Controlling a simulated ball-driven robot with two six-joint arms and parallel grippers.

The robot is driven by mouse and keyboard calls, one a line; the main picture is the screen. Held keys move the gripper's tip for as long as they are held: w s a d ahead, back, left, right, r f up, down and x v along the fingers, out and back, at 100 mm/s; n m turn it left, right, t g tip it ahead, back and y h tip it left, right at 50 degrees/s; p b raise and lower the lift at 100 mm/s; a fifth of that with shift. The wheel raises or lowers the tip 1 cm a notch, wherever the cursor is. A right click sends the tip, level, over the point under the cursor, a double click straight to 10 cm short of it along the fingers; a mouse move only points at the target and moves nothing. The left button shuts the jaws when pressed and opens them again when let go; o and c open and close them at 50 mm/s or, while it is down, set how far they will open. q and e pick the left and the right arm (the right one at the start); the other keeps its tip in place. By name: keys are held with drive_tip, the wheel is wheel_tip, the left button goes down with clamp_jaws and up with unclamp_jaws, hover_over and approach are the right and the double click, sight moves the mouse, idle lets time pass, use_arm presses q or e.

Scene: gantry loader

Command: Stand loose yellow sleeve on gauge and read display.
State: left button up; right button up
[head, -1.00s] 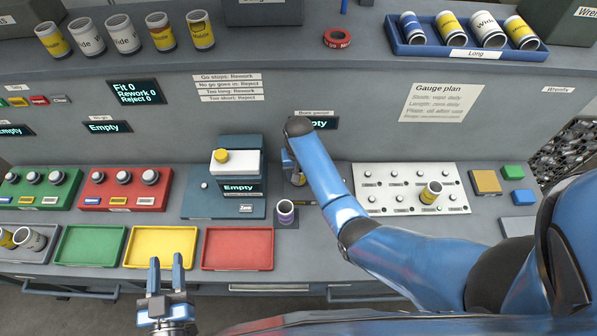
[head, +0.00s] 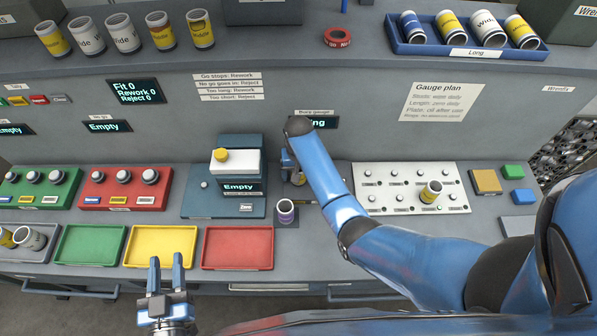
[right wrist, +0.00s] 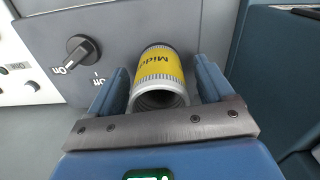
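The yellow sleeve (right wrist: 160,68) with dark lettering stands between the two fingers of my right gripper (right wrist: 162,88) in the right wrist view. Narrow gaps show on both sides of it, so the gripper is open around it. In the head view my right arm hides most of this sleeve (head: 299,179). The bore gauge display (head: 326,123) is partly covered by my arm; only the letters "ng" show. What the sleeve rests on is hidden. My left gripper (head: 167,270) is open and empty in front of the bench.
Green, yellow and red trays (head: 237,248) line the front.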

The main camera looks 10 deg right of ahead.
idle(0.3)
wheel_tip(320, 180, up, 11)
drive_tip(key=b, duration=0.1)
idle(0.4)
drive_tip(key=shift+f, duration=0.15)
idle(0.4)
